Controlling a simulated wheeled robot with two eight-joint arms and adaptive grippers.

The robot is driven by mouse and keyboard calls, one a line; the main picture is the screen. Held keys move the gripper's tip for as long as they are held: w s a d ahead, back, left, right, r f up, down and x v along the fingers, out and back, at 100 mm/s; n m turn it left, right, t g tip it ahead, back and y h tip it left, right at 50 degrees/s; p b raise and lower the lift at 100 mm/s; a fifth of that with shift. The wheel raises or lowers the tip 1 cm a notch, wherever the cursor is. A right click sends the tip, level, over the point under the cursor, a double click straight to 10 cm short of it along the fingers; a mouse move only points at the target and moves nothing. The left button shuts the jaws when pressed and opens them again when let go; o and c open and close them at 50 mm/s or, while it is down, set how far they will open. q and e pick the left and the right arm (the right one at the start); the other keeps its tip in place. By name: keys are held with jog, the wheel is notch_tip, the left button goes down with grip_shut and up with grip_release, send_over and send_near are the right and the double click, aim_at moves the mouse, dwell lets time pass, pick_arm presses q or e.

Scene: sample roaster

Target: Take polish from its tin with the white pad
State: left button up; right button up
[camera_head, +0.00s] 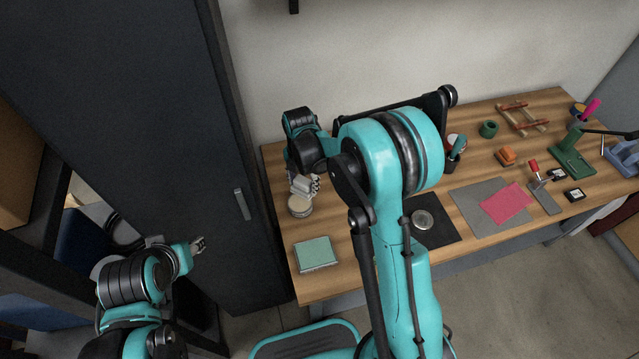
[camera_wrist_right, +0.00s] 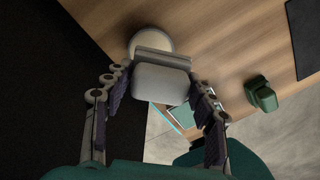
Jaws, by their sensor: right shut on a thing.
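The polish tin (camera_head: 300,208), round with a pale top, stands at the left end of the wooden bench. It also shows in the right wrist view (camera_wrist_right: 151,40), just beyond the pad. My right gripper (camera_head: 306,186) is at the tin, over its back edge. In the right wrist view its fingers hold the white pad (camera_wrist_right: 160,82), a pale rounded block, between them. The pad overlaps the tin there; I cannot tell whether they touch. My left gripper (camera_head: 199,246) is empty in front of the dark cabinet, away from the bench; its finger opening is too small to judge.
A green square pad (camera_head: 316,254) lies at the bench's front left. A black mat (camera_head: 437,232) with a round metal disc (camera_head: 423,220) lies right of my arm. A grey mat (camera_head: 469,197) carries a pink cloth (camera_head: 506,204). The dark cabinet (camera_head: 150,130) stands close on the left.

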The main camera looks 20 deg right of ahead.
jog(key=shift+w+a+f+n, duration=0.1)
jog(key=shift+w+a+n, duration=0.2)
jog(key=shift+w+a, duration=0.3)
jog(key=shift+s+f+b, duration=0.2)
jog(key=shift+f+b, duration=0.45)
jog(key=shift+f, duration=0.15)
jog(key=shift+a+f+b, duration=0.1)
jog(key=shift+f+b, duration=1.3)
jog(key=shift+f, duration=0.7)
jog(key=shift+f+b, duration=0.45)
jog(key=shift+f, duration=0.05)
jog(key=shift+r+p, duration=2.35)
jog(key=shift+r, duration=1.2)
